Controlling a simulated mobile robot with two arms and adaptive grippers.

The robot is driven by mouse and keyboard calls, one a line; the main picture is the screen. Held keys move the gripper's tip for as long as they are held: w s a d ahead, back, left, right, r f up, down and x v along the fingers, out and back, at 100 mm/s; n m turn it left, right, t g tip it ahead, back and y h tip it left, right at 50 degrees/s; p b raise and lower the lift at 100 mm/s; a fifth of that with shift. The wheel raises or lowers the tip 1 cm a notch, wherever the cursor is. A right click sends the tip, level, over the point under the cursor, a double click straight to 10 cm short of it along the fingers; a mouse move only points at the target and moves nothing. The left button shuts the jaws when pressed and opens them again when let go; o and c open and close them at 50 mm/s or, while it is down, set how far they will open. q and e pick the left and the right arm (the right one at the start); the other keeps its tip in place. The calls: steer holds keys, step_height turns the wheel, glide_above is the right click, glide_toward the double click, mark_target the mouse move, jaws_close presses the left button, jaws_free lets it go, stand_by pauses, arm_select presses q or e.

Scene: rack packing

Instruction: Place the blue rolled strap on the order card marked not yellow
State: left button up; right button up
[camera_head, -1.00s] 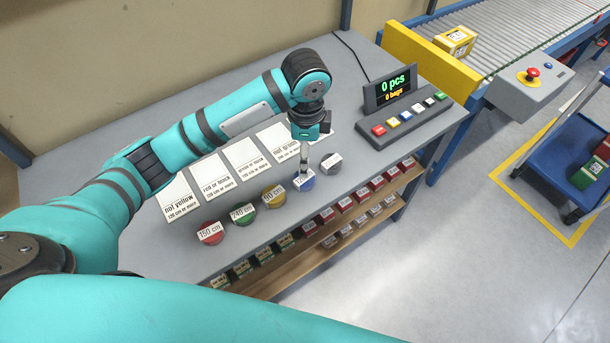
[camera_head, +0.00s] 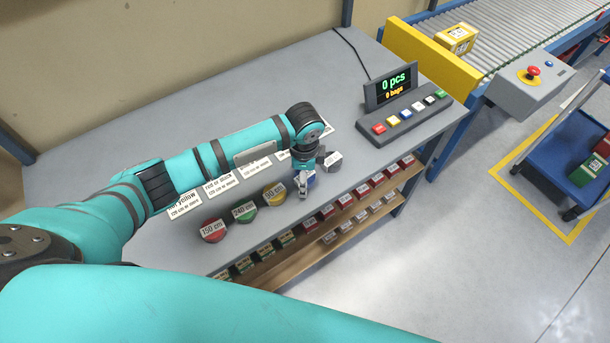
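The blue rolled strap (camera_head: 312,181) stands in the row near the table's front edge, partly hidden by my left gripper (camera_head: 303,191). The gripper is low at the strap, pointing down; whether its fingers are apart or closed on it is too small to tell. The order card marked not yellow (camera_head: 184,207) is the leftmost white card on the table, its upper part hidden by my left arm. My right gripper is not in view.
Red (camera_head: 213,230), green (camera_head: 244,212) and yellow (camera_head: 275,194) straps stand left of the blue one, a grey strap (camera_head: 332,161) right of it. Other cards (camera_head: 220,185) lie behind, partly covered by my arm. A button panel (camera_head: 405,117) with display stands at the right.

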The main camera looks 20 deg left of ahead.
arm_select(q)
steer(key=c, duration=1.4)
steer(key=shift+r, duration=0.1)
